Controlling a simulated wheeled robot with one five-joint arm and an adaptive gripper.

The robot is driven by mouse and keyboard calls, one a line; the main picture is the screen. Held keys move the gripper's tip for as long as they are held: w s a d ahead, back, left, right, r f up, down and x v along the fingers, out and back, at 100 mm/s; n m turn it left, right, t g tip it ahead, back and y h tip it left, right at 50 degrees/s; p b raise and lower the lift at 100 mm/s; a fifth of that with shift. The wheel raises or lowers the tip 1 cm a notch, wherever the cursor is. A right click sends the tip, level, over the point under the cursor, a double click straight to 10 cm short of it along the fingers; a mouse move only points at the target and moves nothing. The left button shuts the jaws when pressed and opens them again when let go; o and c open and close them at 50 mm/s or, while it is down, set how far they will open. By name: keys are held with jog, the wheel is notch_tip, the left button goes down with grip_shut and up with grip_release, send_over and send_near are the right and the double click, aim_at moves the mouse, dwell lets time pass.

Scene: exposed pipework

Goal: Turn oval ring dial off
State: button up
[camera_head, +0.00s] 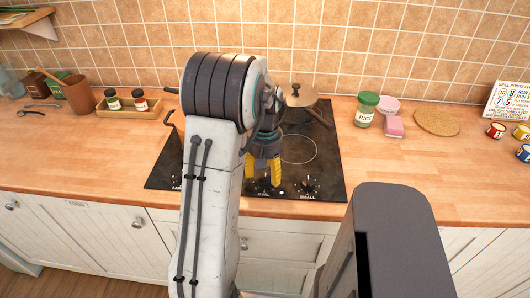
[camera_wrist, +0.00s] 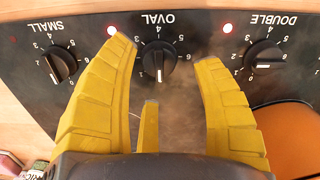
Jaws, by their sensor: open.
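The oval dial (camera_wrist: 158,61) is a round black knob under the label OVAL, in the middle of the wrist view. Its white mark points toward the bottom of that picture. My gripper (camera_wrist: 164,52) is open, with yellow fingertips to the left and right of this knob and a third finger below it; whether any touches it I cannot tell. In the head view, my gripper (camera_head: 262,172) hangs over the front edge of the black hob (camera_head: 165,172), by the label OVAL. My arm and fingers mostly hide the oval dial there.
The SMALL dial (camera_wrist: 60,63) and DOUBLE dial (camera_wrist: 263,60) flank the oval one. Red lights (camera_wrist: 112,30) and (camera_wrist: 228,28) glow between the dials. A lidded pan (camera_head: 300,95) stands on the hob's back. A rice jar (camera_head: 366,110) stands on the counter at right.

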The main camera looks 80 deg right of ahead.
aim_at(265, 177)
notch_tip(265, 177, up, 10)
jog(key=shift+f, duration=0.15)
dwell(0.3)
dwell(0.8)
